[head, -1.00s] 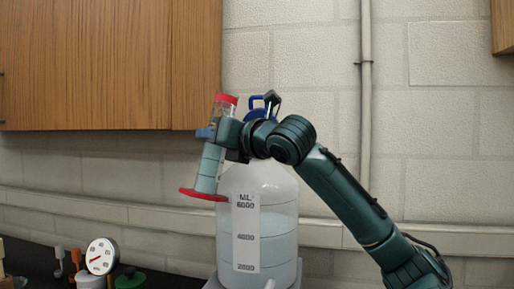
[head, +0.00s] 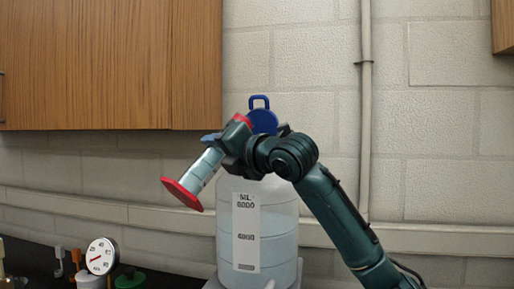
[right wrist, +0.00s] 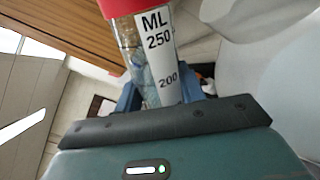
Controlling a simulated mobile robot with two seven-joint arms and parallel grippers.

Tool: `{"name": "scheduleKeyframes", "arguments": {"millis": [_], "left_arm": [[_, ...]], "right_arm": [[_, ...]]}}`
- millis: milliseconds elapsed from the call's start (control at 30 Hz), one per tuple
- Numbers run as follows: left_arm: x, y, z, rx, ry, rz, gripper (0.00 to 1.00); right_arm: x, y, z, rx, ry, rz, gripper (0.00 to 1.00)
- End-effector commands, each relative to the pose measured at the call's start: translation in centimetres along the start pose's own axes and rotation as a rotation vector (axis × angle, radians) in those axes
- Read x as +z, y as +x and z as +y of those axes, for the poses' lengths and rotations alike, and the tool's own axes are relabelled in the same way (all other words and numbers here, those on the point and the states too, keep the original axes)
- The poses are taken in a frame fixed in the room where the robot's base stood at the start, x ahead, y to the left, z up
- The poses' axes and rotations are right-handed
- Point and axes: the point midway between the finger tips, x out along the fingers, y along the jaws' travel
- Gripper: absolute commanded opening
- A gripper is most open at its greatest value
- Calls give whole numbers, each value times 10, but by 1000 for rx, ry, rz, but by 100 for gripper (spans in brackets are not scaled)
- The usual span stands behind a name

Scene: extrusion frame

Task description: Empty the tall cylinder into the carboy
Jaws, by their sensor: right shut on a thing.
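The tall cylinder (head: 205,170) is a clear graduated tube with a red hexagonal foot and a red collar at its top. It is tilted, its top leaning right toward the carboy's mouth and its foot down to the left. My right gripper (head: 228,147) is shut on its upper part; the right wrist view shows the cylinder (right wrist: 158,60) between the blue fingers (right wrist: 168,92). The carboy (head: 281,222) is a large translucent white bottle with a printed scale and pale liquid inside. Its blue cap (head: 262,118) stands tipped up behind the arm. The carboy's mouth is hidden. My left gripper is out of view.
A white dial gauge (head: 102,256), a green-lidded item (head: 130,279) and small fittings stand on the dark bench at lower left. A wooden cabinet (head: 110,65) hangs above left. A vertical pipe (head: 366,110) runs down the wall at right.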

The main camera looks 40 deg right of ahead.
Motion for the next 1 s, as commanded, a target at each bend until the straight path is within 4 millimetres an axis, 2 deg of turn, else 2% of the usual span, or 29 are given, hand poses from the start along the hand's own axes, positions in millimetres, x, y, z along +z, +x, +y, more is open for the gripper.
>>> {"name": "scheduleKeyframes", "arguments": {"millis": [200,333,500,1000], "left_arm": [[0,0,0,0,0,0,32],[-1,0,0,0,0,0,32],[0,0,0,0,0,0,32],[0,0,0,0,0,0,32]], "right_arm": [[-4,0,3,4,110,-1,1],[4,-1,16,7,239,-4,1],[7,-1,20,4,320,-2,1],[13,-1,25,3,430,-2,1]]}}
